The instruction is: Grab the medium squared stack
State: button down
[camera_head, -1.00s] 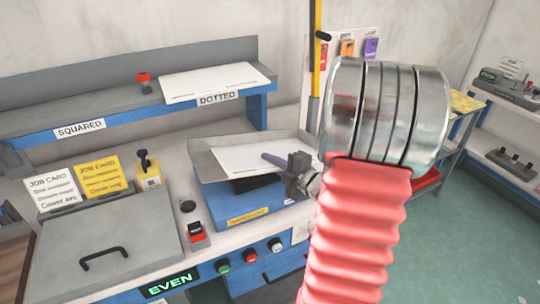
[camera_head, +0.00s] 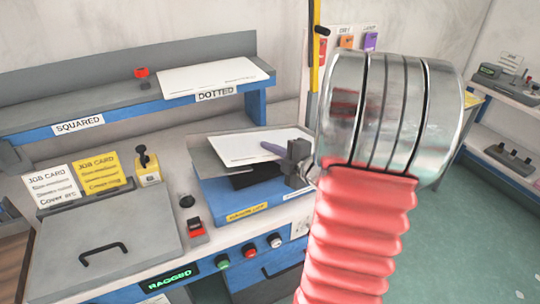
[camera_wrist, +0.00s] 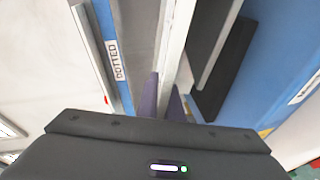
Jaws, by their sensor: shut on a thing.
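A white paper stack (camera_head: 250,147) is in the head view, tilted, over the grey plate of the blue machine (camera_head: 235,205). My gripper (camera_head: 274,149) is shut on the stack's right edge with its purple fingers. In the wrist view my gripper (camera_wrist: 167,103) pinches the stack (camera_wrist: 178,55), seen nearly edge-on. The stack appears raised above the machine's dark pad; whether its lower edge touches anything is hidden. I cannot read a size on it.
Another white stack (camera_head: 208,76) lies on the shelf above the DOTTED label (camera_head: 215,94). The SQUARED label (camera_head: 78,124) marks a clear shelf part at left. Job cards (camera_head: 98,172) and a grey lid (camera_head: 105,240) stand at lower left. The display (camera_head: 169,280) reads RAGGED.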

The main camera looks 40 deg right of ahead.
notch_tip(320, 180, up, 7)
jog(key=shift+r, duration=0.2)
